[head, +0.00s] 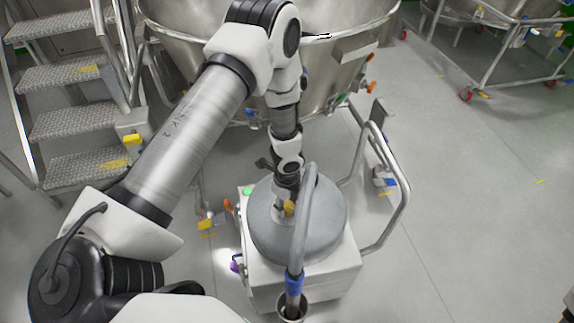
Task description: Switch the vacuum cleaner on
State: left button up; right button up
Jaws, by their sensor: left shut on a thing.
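The vacuum cleaner (330,222) stands on the floor at the lower middle, a white box-shaped body with a round grey lid, a grey hose and a tubular push handle. A small yellow part (289,208) shows on the lid beside the hose. A green button (248,191) is at the body's back left corner. My left gripper (288,199) points down over the lid, shut on the yellow part; its fingertips are partly hidden and small. I cannot tell the switch's position. My right gripper is not in view.
A large steel vessel (345,55) stands behind the vacuum cleaner, close to my left arm. Metal steps (75,120) with a rail are at the left. The vacuum's push handle (405,190) juts out right. A wheeled steel frame (490,70) is at the back right. The floor at right is clear.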

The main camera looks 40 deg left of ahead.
aim_at(287, 206)
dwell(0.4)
pick_arm(q)
jog(key=o, duration=1.1)
jog(key=shift+o, duration=0.2)
notch_tip(287, 206, up, 12)
